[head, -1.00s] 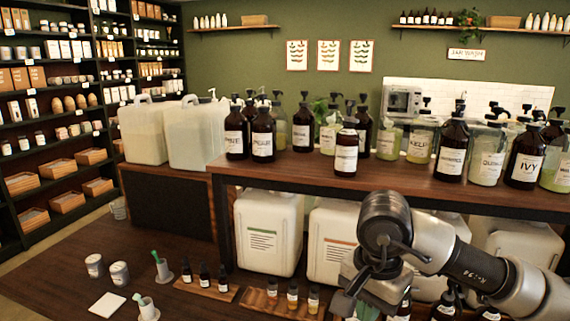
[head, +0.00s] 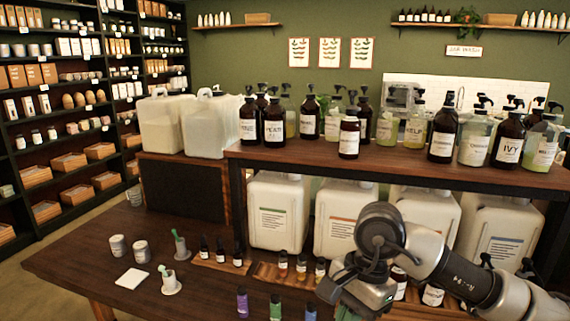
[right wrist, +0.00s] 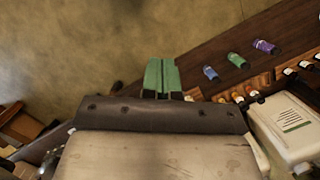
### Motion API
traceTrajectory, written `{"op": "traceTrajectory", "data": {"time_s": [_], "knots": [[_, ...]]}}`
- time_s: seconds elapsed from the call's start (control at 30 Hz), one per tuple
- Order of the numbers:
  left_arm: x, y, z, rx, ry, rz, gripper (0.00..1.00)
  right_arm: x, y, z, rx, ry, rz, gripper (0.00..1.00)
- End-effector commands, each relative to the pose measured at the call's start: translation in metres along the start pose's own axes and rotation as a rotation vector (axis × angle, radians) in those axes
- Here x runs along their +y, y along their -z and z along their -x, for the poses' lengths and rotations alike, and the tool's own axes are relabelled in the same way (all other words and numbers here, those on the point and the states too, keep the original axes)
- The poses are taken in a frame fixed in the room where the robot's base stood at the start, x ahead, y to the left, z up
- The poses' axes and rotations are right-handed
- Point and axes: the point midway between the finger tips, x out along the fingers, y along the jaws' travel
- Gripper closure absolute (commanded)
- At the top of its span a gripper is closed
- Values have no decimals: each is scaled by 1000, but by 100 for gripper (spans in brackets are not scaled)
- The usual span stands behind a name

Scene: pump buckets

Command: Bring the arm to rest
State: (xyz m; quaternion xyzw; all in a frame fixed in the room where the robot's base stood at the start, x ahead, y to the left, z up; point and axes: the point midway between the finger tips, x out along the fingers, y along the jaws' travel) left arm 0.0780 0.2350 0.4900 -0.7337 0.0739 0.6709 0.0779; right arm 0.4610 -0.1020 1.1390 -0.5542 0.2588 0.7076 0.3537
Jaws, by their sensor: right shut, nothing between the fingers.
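My right arm comes in from the right in the head view, in front of the shelf unit. Its gripper (head: 348,314) points down at the bottom edge, partly cut off, with a bit of green finger showing. In the right wrist view the two green fingers (right wrist: 161,76) lie side by side, shut and empty. They are over the floor, apart from the table and its small vials. My left gripper is in neither view.
Pump bottles (head: 442,133) crowd the upper shelf (head: 300,159); large white canisters (head: 278,215) stand below. The low table (head: 75,260) holds jars, mortars, dropper bottles and coloured vials (head: 242,302). Open floor (right wrist: 70,50) shows in the right wrist view.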

Motion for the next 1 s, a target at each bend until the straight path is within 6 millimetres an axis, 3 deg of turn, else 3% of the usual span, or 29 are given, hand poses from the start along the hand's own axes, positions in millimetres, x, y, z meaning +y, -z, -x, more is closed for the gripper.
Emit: {"op": "traceTrajectory", "data": {"time_s": [0.27, 0.47, 0.57, 0.67, 0.77, 0.9, 0.93, 1.0], "knots": [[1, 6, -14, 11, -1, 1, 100, -32, -21, -49, -437, 33, -240, 100], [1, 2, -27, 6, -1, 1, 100, -70, -23, -91, -934, 33, -621, 100], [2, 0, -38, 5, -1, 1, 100, -95, 2, -129, -1288, 6, -976, 100], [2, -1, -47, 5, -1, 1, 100, -109, 52, -183, -1638, -39, -1415, 100], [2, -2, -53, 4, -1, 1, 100, -103, 99, -240, -1868, -80, -1780, 100], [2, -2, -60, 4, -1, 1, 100, -70, 150, -328, -2084, -125, -2238, 100], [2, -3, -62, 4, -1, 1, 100, -60, 158, -347, 2104, 133, 2314, 100], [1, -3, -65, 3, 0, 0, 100, -34, 175, -391, 1905, 127, 2218, 100]]}}
